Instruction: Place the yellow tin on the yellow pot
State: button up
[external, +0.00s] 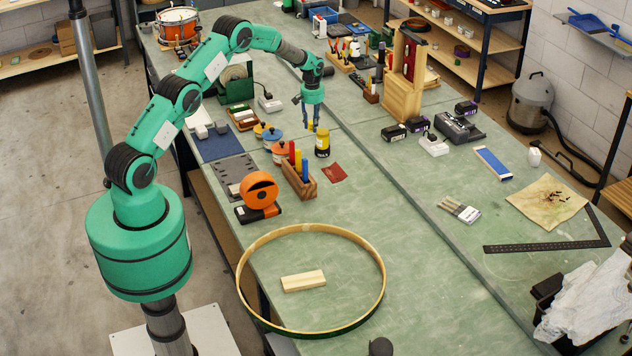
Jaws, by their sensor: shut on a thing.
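My gripper (311,122) points down over the far bench, its fingers closed around a small yellow thing, the yellow tin (311,126). The fingers hide part of the tin. The yellow pot (322,145), a yellow cylinder with a dark band, stands upright on the bench just in front and slightly right of the gripper. The tin appears close to the pot's top left edge in the picture; I cannot tell whether they touch or how high the tin is.
Pots with blue and orange lids (281,152) stand to the left. A large drum hoop (243,284) lies in front. Bench right of the pot is clear.

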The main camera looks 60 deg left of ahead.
jog(key=p, duration=0.1)
send_over(323, 131)
jog(key=shift+f, duration=0.3)
jog(key=shift+f, duration=0.1)
dwell(0.4)
jog(key=shift+f+p, duration=0.5)
jog(key=shift+f, duration=1.2)
jog(key=shift+f, duration=0.15)
jog(key=o, duration=1.2)
jog(key=shift+r, duration=0.2)
jog(key=shift+s+r+b, duration=0.1)
jog(key=shift+r+b, duration=0.95)
jog(key=shift+r, duration=4.95)
